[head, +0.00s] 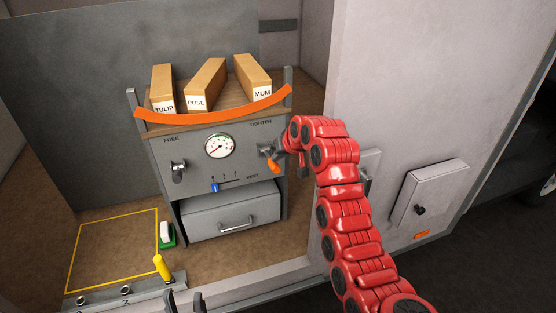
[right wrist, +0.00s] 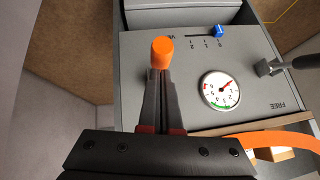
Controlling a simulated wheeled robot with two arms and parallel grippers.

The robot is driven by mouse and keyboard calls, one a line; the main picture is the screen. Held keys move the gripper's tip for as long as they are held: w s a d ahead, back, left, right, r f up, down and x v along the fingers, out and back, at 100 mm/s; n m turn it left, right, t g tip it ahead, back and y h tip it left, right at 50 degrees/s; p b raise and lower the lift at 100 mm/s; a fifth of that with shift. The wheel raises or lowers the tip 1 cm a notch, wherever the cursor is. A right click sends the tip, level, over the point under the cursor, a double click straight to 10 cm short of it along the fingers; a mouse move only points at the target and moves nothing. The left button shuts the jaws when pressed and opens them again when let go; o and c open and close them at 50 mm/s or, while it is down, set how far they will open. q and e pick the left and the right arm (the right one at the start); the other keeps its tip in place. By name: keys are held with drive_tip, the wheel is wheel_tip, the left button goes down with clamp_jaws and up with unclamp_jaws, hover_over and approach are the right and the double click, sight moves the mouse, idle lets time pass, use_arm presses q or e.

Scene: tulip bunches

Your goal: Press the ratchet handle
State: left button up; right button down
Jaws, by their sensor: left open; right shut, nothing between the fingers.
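The ratchet handle, with its orange grip (head: 274,167), is on the right of the grey machine's front panel (head: 190,150), below the word TIGHTEN. The orange grip (right wrist: 163,52) also shows in the right wrist view, at the tips of my right gripper (right wrist: 163,75). That gripper (head: 271,153) is shut and empty, right at the handle; I cannot tell whether it touches. The handle's base is hidden behind the fingers in the wrist view. My left gripper (head: 185,300) is open and shows only as dark fingertips at the bottom edge of the head view.
The panel has a gauge (head: 219,146), a FREE lever (head: 179,170) and a blue slider (head: 214,187). A drawer (head: 235,215) is below. Boxes labelled TULIP (head: 162,88), ROSE (head: 206,84) and MUM (head: 252,78) lie on top behind an orange strap (head: 215,116). A wall cabinet (head: 428,190) is at right.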

wheel_tip(320, 180, down, 7)
drive_tip(key=s+t+y+b, duration=0.1)
drive_tip(key=t+b, duration=0.4)
drive_tip(key=b, duration=0.8)
drive_tip(key=shift+s+d+n+t+y, duration=0.2)
drive_tip(key=shift+s+n+t+y, duration=0.15)
drive_tip(key=shift+y, duration=0.35)
drive_tip(key=shift+w+f, duration=0.1)
